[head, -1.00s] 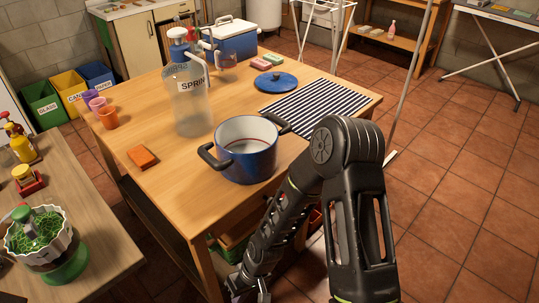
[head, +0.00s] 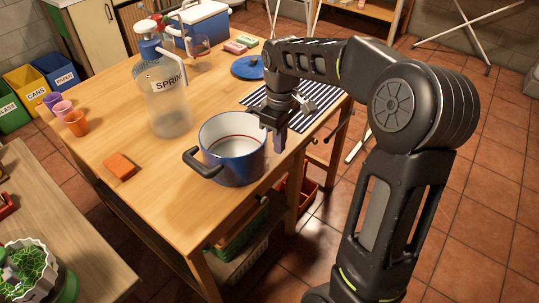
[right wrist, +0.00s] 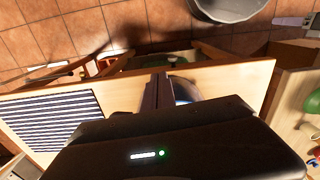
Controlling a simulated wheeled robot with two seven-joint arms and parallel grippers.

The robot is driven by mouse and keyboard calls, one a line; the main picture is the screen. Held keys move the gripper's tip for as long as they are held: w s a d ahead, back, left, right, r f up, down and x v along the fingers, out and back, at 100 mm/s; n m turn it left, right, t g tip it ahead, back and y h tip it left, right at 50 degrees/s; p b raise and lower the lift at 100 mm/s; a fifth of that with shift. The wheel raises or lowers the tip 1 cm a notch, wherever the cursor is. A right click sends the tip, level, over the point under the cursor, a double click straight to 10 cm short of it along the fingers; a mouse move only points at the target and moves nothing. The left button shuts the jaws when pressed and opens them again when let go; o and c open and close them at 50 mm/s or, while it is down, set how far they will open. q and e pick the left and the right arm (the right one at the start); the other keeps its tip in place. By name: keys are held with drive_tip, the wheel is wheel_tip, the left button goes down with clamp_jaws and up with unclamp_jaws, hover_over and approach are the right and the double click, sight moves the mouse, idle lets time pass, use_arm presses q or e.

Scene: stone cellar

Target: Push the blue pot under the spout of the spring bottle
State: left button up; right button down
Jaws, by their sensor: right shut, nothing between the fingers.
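The blue pot (head: 236,168) stands upright and open on the wooden table, near its front edge, with one black handle showing on its left. In the right wrist view a part of the pot (right wrist: 185,91) shows behind my fingers. The clear spring bottle (head: 167,105) with a blue top stands behind and left of the pot. Its white spout (head: 187,47) bends down on the bottle's right, and the pot is not under it. My right gripper (head: 280,143) is shut and empty, pointing down close by the pot's right side. I cannot tell whether they touch. My left gripper is out of view.
An orange sponge (head: 120,166) lies left of the pot. A striped cloth (head: 313,98) and a blue lid (head: 247,68) lie behind my right gripper. Several cups (head: 75,122) stand at the table's left edge. The wood between pot and bottle is clear.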

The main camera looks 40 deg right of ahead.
drive_tip(key=w+f, duration=0.1)
drive_tip(key=f, duration=0.2)
drive_tip(key=w+a+f+p, duration=0.1)
drive_tip(key=f, duration=0.2)
drive_tip(key=w+f+p, duration=0.1)
drive_tip(key=f, duration=0.3)
drive_tip(key=shift+w+a, duration=0.3)
drive_tip(key=shift+w, duration=0.05)
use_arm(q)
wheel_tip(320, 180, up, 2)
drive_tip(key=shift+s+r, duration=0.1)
